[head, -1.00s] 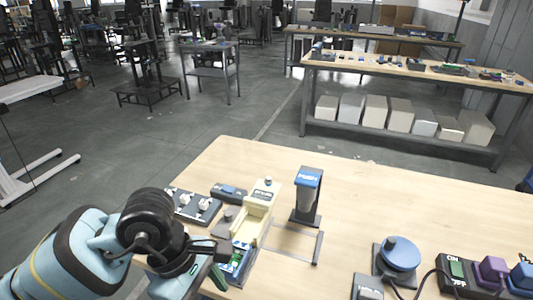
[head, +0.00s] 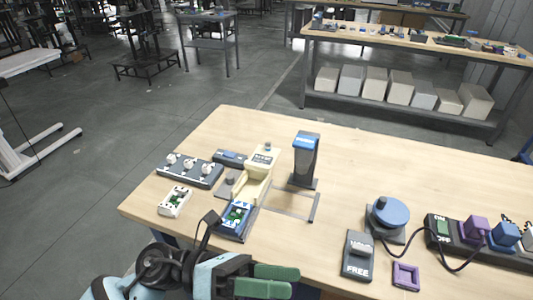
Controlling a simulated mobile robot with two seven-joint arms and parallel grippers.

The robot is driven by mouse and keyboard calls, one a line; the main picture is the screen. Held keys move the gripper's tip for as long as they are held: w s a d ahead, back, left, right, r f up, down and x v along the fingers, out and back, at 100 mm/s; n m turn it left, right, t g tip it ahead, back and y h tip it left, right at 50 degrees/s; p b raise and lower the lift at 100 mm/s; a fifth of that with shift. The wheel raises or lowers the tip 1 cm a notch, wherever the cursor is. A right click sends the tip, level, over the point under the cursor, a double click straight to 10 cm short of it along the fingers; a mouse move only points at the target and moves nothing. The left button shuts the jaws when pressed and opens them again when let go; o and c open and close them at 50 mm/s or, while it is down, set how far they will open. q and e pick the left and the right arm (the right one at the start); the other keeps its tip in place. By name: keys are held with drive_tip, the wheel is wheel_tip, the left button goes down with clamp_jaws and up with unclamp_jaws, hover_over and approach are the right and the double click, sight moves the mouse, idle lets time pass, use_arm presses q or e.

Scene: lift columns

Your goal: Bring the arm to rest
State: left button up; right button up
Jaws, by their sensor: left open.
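My left gripper (head: 268,280) shows at the bottom of the head view, with two green-padded fingers. It is open, with nothing seen between the fingers. It is at the table's near edge, in front of the fixtures and apart from them. My right gripper does not show. The wooden table (head: 340,150) fills the middle and right of the view.
On the table are a blue device with a green board (head: 237,215), a white case with a green board (head: 174,201), a cream press (head: 258,172), a blue-topped stand (head: 305,160), a round blue turntable (head: 390,212), a FREE block (head: 358,256) and a purple frame (head: 405,276).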

use_arm(q)
drive_tip(key=w+a+f+n+t+y, duration=0.3)
drive_tip(key=a+f+n+t+y, duration=0.3)
drive_tip(key=n+t, duration=0.7)
drive_tip(key=w+a+f+n+t+y, duration=0.4)
drive_tip(key=a+f+n+t, duration=0.4)
drive_tip(key=n, duration=1.2)
drive_tip(key=s+a+f+n+g+y, duration=0.4)
drive_tip(key=s+f+n, duration=0.1)
drive_tip(key=s+f, duration=0.4)
drive_tip(key=s+a+f+n+g+y, duration=0.3)
drive_tip(key=s+f+n, duration=0.3)
drive_tip(key=s+f, duration=0.3)
wheel_tip(320, 180, down, 3)
drive_tip(key=shift+a+f+g+y+p, duration=0.15)
drive_tip(key=shift+a+g+y+p, duration=0.25)
drive_tip(key=shift+g, duration=0.3)
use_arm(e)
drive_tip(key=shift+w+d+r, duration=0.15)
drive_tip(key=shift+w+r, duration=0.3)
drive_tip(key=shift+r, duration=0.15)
